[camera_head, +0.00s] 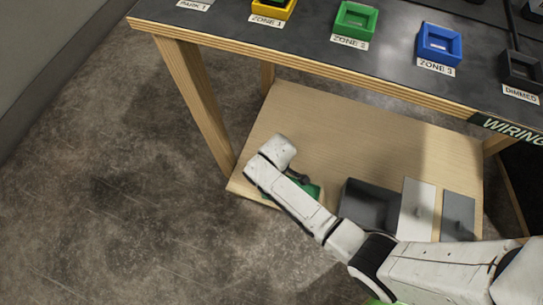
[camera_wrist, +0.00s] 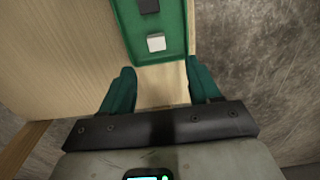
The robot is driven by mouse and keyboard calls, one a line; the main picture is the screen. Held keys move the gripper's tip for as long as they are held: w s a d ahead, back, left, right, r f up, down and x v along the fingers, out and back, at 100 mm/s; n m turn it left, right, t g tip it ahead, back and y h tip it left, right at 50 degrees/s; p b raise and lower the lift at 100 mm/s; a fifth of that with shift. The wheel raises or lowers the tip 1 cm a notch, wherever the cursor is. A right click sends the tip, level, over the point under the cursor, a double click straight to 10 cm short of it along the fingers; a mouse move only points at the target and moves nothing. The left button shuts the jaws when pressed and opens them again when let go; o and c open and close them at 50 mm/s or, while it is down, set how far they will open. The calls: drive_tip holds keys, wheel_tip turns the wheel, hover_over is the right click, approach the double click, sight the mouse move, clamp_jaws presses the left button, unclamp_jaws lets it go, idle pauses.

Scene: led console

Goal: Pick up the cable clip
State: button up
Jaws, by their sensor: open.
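A green tray (camera_wrist: 176,48) lies near the edge of the low wooden shelf, straight ahead of my gripper (camera_wrist: 161,84) in the wrist view. In it are a small whitish block (camera_wrist: 156,42) and a dark block (camera_wrist: 149,5), cut off by the top edge. I cannot tell which of them is the cable clip. My gripper is open, with its two teal fingers apart and nothing between them. The whitish block lies beyond the fingertips. In the head view, my arm covers most of the tray (camera_head: 314,190) and my gripper.
On the shelf (camera_head: 330,130), right of the tray, are a dark grey bin (camera_head: 370,205), a white panel (camera_head: 417,208) and a grey panel (camera_head: 458,215). The table above holds yellow (camera_head: 274,11), green (camera_head: 355,21), blue (camera_head: 439,45) and black (camera_head: 520,70) trays. A table leg (camera_head: 197,100) stands at left.

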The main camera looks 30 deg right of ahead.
wheel_tip(320, 180, down, 5)
drive_tip(key=shift+r+b, duration=0.1)
drive_tip(key=shift+b, duration=1)
drive_tip(key=f+b, duration=0.4)
drive_tip(key=f, duration=0.1)
drive_tip(key=shift+w+d, duration=0.2)
drive_tip(key=c, duration=1.1)
drive_tip(key=shift+r, duration=0.15)
wheel_tip(320, 180, up, 4)
drive_tip(key=p, duration=0.3)
drive_tip(key=shift+s, duration=0.1)
drive_tip(key=s+r+p, duration=0.3)
drive_tip(key=s, duration=0.1)
drive_tip(key=s+d+r+p, duration=0.1)
drive_tip(key=s+r+p, duration=0.1)
drive_tip(key=s, duration=0.3)
drive_tip(key=s+r+p, duration=0.3)
drive_tip(key=s, duration=0.1)
drive_tip(key=shift+s+d+r+p, duration=0.2)
drive_tip(key=shift+s+r+p, duration=0.1)
drive_tip(key=shift+s+r, duration=0.1)
